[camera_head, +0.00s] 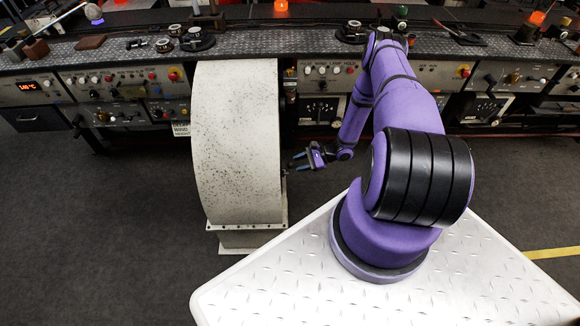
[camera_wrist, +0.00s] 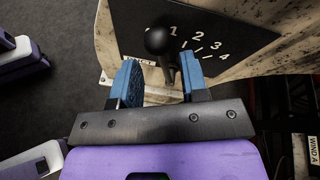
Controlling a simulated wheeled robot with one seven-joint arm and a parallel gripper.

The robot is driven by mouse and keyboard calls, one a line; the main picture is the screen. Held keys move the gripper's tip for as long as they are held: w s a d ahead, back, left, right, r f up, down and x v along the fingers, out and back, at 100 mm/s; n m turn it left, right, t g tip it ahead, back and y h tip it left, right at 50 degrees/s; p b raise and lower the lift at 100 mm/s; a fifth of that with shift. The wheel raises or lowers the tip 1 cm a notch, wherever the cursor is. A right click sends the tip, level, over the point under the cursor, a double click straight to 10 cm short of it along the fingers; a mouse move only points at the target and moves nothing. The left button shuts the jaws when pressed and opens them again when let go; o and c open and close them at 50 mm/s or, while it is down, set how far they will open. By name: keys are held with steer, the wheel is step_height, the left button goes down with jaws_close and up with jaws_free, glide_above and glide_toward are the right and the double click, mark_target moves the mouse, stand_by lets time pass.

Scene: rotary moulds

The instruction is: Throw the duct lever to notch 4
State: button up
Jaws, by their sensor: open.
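The duct lever (camera_wrist: 158,41) has a black ball knob and a dark stem, in the wrist view. It stands in front of a black plate (camera_wrist: 232,30) marked 1, 2, 3 and 4. The knob appears left of the 1; its exact notch is unclear. My gripper (camera_wrist: 159,62) is open, its blue fingers on either side of the stem, with no clear contact. In the head view, my gripper (camera_head: 291,161) is at the right side of the speckled white duct housing (camera_head: 237,140). The lever cannot be made out there.
A long control console (camera_head: 120,90) with knobs, buttons and small panels runs behind the duct housing. Several small objects, including a lit orange beacon (camera_head: 280,6), stand on its top. Dark floor (camera_head: 90,220) lies open left of the housing.

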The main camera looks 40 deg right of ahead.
mark_target(290, 166)
steer(key=shift+x, duration=2.25)
jaws_close()
